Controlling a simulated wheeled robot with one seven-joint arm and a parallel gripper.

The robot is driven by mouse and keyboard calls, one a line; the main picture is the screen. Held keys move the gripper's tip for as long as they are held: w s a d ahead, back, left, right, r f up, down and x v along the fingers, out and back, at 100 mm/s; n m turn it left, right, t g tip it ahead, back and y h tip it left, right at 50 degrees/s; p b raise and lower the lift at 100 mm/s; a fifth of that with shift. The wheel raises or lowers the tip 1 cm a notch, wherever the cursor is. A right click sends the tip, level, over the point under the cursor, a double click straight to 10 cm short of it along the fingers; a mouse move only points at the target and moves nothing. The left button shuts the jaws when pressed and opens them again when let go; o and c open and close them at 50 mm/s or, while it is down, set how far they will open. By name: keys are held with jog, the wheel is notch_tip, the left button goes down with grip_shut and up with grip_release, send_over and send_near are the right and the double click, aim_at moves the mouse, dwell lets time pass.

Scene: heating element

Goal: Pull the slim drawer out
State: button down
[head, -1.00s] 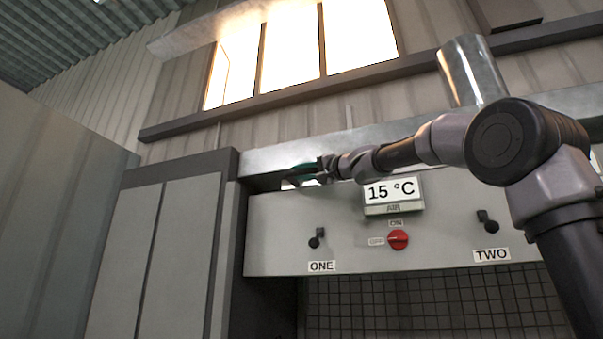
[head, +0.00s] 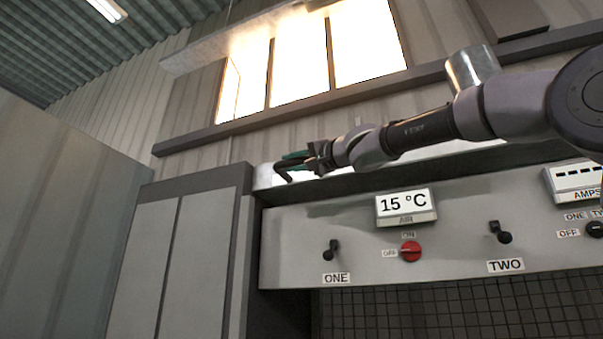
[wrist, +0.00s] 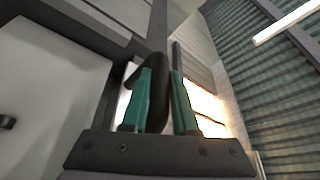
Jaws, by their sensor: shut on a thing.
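My gripper (head: 301,160), with green fingers, is high in front of the cabinet's upper left part, above the grey panel. In the wrist view the fingers (wrist: 165,103) are shut on a dark curved handle (wrist: 157,80). The handle (head: 283,173) also shows as a black hook shape at the fingertips in the head view. A bright slim metal strip (head: 263,178) runs behind the gripper, above a dark gap. I cannot tell whether this strip is the slim drawer's front, or how the handle joins it; my gripper and arm cover part of it.
A mesh grille (head: 420,312) lies beneath. Tall cabinet doors (head: 190,255) stand left. Bright windows (head: 300,65) are above.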

jog(key=shift+s+a+f, duration=0.1)
jog(key=shift+s+a, duration=0.15)
jog(key=shift+s, duration=0.4)
jog(key=shift+s+a, duration=0.25)
jog(key=shift+s, duration=0.4)
jog(key=c, duration=0.7)
grip_release()
jog(key=v, duration=1)
jog(key=shift+s+d+f, duration=0.1)
jog(key=shift+s+d, duration=0.1)
jog(key=shift+d, duration=0.15)
jog(key=w+d+f+h, duration=0.1)
jog(key=d+f+h, duration=0.15)
jog(key=f, duration=0.45)
jog(key=w+d+f+h, duration=0.1)
jog(key=d+f+h, duration=0.15)
jog(key=f, duration=0.55)
jog(key=s+d+f+m+g+h, duration=0.1)
jog(key=s+d+f+g+h, duration=0.1)
jog(key=d+f, duration=0.4)
jog(key=s+d+f+m+g+h, duration=0.1)
jog(key=d+f+h, duration=0.3)
jog(key=f, duration=1.1)
jog(key=s+d+f+g+h, duration=0.2)
jog(key=s+d+f, duration=0.1)
jog(key=d+f, duration=0.6)
jog(key=shift+s+d+f+m+g+h, duration=0.25)
jog(key=shift+s+f+m+g+h, duration=0.15)
jog(key=shift+f, duration=0.3)
